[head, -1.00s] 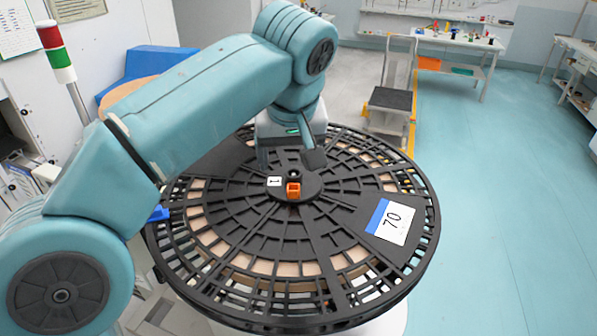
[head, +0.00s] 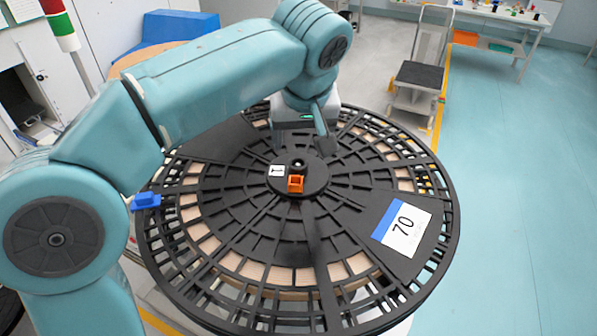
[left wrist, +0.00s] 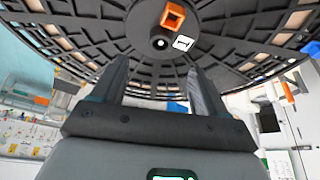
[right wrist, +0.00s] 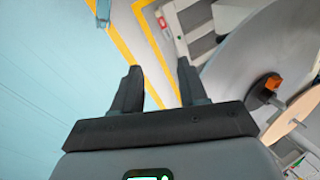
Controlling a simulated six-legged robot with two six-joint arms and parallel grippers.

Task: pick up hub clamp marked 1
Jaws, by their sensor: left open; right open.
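The hub clamp marked 1 sits at the middle of a large black slotted reel (head: 345,215). I see its orange square part (head: 296,184), a white label with a 1 (head: 277,171) and a dark round knob. In the left wrist view the orange part (left wrist: 172,15) and the label (left wrist: 183,42) are beyond the fingertips. My left gripper (head: 305,145) is open and empty, over the far side of the hub, apart from the clamp. My right gripper (right wrist: 158,75) shows only in its wrist view, open and empty, with floor and yellow lines beyond it.
A blue block (head: 146,201) is at the reel's left edge. A cart (head: 418,80) stands behind on the right. A red, white and green signal post (head: 60,25) is at left. The floor at right is clear.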

